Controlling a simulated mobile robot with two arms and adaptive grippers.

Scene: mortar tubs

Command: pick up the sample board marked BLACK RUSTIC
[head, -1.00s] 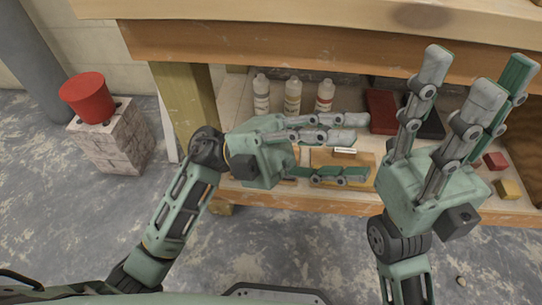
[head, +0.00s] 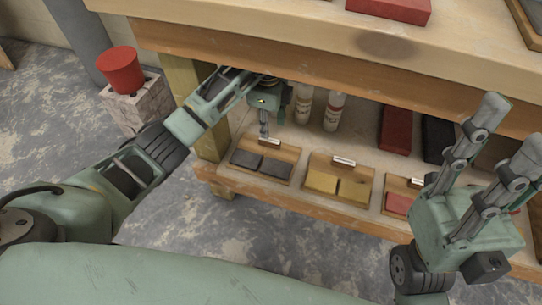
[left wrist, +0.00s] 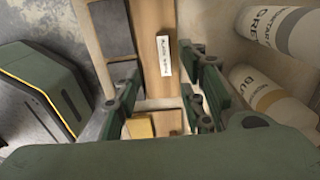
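The BLACK RUSTIC sample board (head: 290,157) is a wooden board with two dark tiles and a small white label, lying at the left of the lower shelf. The label reads black rustic in the left wrist view, on the board's wood (left wrist: 152,22). My left gripper (head: 270,128) is above and behind this board, under the upper bench edge. The left wrist view shows its fingers (left wrist: 163,98) spread apart, with nothing held. Whether they touch the board is unclear. My right gripper (head: 505,138) is open and empty at the right, fingers pointing up.
A yellow-tile board (head: 339,181) and a red-tile board (head: 397,202) lie to the right on the shelf. White bottles (head: 333,111) and a red block (head: 396,129) stand behind. The bench edge (head: 330,76) overhangs the shelf. A red bucket (head: 121,70) stands left.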

